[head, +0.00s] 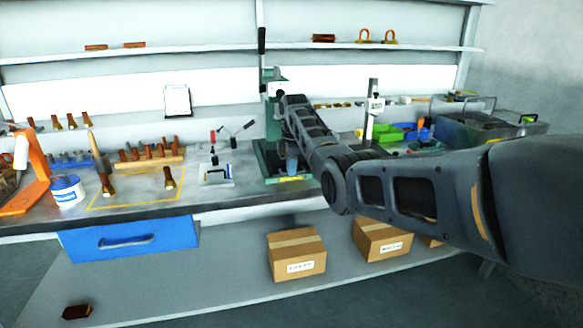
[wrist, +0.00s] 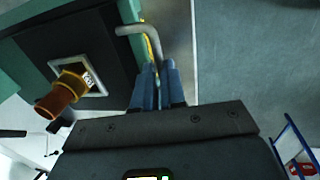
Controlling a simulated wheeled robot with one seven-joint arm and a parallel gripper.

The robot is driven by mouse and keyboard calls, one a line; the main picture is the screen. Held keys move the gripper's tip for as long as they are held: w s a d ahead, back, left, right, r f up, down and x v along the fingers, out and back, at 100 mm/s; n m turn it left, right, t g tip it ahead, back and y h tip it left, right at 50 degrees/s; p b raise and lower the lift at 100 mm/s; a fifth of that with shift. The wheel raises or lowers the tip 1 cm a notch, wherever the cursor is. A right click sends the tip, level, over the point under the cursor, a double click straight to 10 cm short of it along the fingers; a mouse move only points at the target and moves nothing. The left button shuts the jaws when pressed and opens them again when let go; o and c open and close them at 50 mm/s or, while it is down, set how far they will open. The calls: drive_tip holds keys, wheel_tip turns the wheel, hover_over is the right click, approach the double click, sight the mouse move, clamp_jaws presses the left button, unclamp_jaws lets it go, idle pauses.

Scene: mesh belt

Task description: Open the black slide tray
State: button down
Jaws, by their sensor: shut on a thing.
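The black slide tray (wrist: 107,42) shows in the wrist view as a dark flat slide within a green frame (wrist: 133,12). A copper-brown fitting (wrist: 62,95) sits in a square metal seat (wrist: 60,68) on it. A bent grey metal handle (wrist: 150,32) is at the tray's right side. My gripper (wrist: 158,70) has its blue-grey fingers shut on this handle; the exact contact is partly hidden. In the head view my gripper (head: 292,165) is low at the front of the green press (head: 268,135). My arm hides much of the tray there.
A toggle-clamp fixture (head: 216,174) stands left of the press on the bench. A blue drawer (head: 130,238) hangs below the bench's left part. Cardboard boxes (head: 296,254) sit on the lower shelf. A grey bin (head: 480,130) and a measuring stand (head: 372,115) are to the right.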

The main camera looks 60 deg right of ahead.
drive_tip(key=c, duration=1.2)
unclamp_jaws()
drive_tip(key=shift+r, duration=0.1)
wheel_tip(320, 180, up, 8)
drive_tip(key=a, duration=0.1)
drive_tip(key=shift+s+f+b, duration=0.25)
drive_tip(key=shift+s+b, duration=0.1)
drive_tip(key=shift+s, duration=0.05)
